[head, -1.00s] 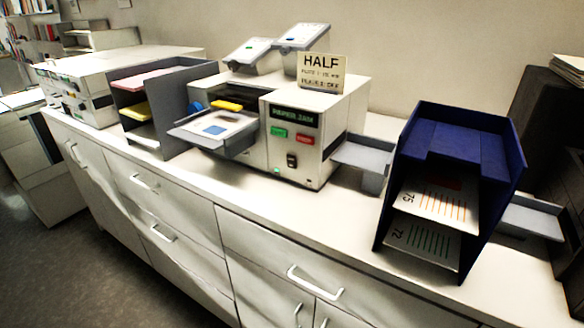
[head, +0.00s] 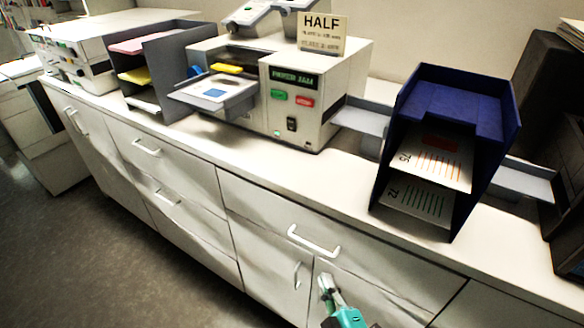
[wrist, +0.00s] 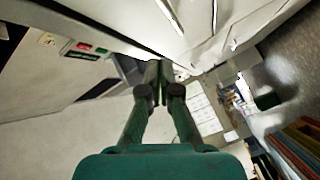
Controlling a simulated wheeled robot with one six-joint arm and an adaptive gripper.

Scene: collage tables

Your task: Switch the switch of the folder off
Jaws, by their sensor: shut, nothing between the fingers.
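The folder (head: 345,85) is a cream machine on the counter, with a dark display, a green button (head: 279,95), a red button (head: 304,101) and a HALF sign (head: 322,33) on top. Its black rocker switch (head: 291,124) sits low on the front; its position is too small to tell. My gripper (head: 326,281) is in front of the cabinet doors, below the folder and apart from it. In the wrist view my gripper (wrist: 158,70) is shut and empty. The folder's red button (wrist: 84,46) shows there at the upper left.
A blue rack (head: 455,95) with printed sheets stands right of the folder, and a grey tray rack (head: 177,62) stands left. A grey feed tray (head: 238,101) juts out in front. The counter's front edge (head: 270,172) lies between my gripper and the folder.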

